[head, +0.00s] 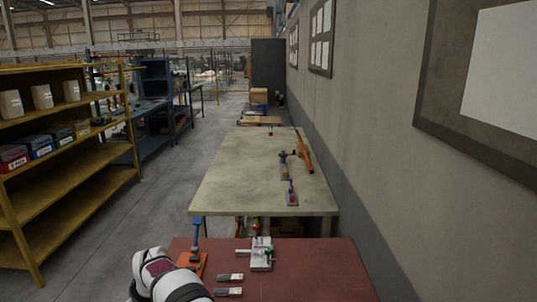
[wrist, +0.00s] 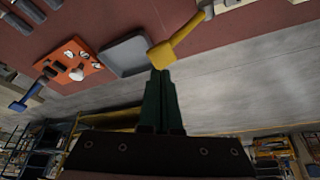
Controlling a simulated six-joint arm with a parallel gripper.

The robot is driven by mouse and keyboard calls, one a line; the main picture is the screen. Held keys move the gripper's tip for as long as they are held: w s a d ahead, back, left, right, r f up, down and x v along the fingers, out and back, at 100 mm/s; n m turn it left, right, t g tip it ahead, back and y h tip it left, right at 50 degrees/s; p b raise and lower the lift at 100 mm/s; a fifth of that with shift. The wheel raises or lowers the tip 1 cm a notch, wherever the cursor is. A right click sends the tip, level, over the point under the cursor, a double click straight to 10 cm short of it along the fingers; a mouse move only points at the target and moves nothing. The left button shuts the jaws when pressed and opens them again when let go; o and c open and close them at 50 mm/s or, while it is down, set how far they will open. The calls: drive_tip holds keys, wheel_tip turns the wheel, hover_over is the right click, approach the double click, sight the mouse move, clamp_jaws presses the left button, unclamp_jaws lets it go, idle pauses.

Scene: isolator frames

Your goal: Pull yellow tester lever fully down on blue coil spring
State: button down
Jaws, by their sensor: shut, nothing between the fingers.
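In the wrist view a yellow lever (wrist: 182,40) reaches out from the upper right, its thick end lying just at my fingertips. My gripper (wrist: 160,72) has its dark green fingers together and empty. The tips overlap the lever's end in the picture; I cannot tell whether they touch it. The lever's base is mostly cut off at the top edge. I cannot make out the blue coil spring in either view. In the head view I cannot pick out the yellow lever or my gripper.
An orange fixture (wrist: 75,62) with a blue lever (wrist: 28,98) and a grey square plate (wrist: 125,56) sit beside my gripper on the red bench (head: 310,270). A pale clamp-like fixture (head: 261,255) and two small grey blocks stand there too. The bench's right part is clear.

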drive_tip(key=shift+f, duration=0.1)
drive_tip(key=shift+f, duration=1.15)
drive_tip(key=shift+w+f, duration=0.6)
drive_tip(key=shift+f, duration=0.2)
drive_tip(key=shift+w+f, duration=0.2)
drive_tip(key=shift+f, duration=0.25)
drive_tip(key=shift+w+f, duration=0.2)
drive_tip(key=shift+f, duration=0.25)
